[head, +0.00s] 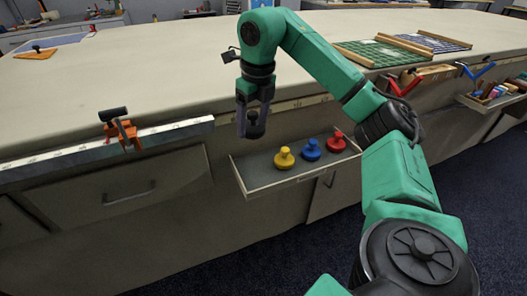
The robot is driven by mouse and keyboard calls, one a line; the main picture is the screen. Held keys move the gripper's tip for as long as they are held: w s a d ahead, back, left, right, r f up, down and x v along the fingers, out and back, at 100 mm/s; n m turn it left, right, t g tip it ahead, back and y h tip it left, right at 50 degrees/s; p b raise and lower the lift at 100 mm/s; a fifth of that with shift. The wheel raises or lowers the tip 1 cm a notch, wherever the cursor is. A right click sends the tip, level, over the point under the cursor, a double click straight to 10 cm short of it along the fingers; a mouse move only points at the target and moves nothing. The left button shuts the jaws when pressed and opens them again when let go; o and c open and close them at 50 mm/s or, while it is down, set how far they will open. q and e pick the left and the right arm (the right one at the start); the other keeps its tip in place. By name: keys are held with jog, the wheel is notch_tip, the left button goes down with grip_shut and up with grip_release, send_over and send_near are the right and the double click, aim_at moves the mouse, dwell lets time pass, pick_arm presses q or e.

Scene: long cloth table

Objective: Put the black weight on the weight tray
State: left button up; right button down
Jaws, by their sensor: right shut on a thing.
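My right gripper (254,106) hangs pointing down from the green arm and is shut on the black weight (256,130). The black weight is held in the air above and slightly left of the middle of the weight tray (257,174), apart from the tray floor. The tray is a grey shelf on the table's front side. A yellow weight (285,161), a blue weight (311,152) and a red weight (337,144) stand on it in a row. The tray's left part is bare. My left gripper is not in view.
The long cloth table (160,70) is mostly clear. An orange clamp (122,135) with a black handle sits on the rail at the left edge. Green and blue boards (385,52) lie at the back right. Red and blue clamp handles are on the right edge.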

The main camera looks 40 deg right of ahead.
aim_at(254, 172)
notch_tip(254, 172, down, 14)
jog(key=b, duration=0.3)
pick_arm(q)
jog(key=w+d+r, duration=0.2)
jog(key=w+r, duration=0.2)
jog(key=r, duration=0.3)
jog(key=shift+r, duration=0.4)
pick_arm(e)
jog(key=shift+f, duration=0.1)
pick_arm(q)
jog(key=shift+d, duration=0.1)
pick_arm(e)
jog(key=shift+f, duration=0.1)
jog(key=shift+c, duration=1)
grip_release()
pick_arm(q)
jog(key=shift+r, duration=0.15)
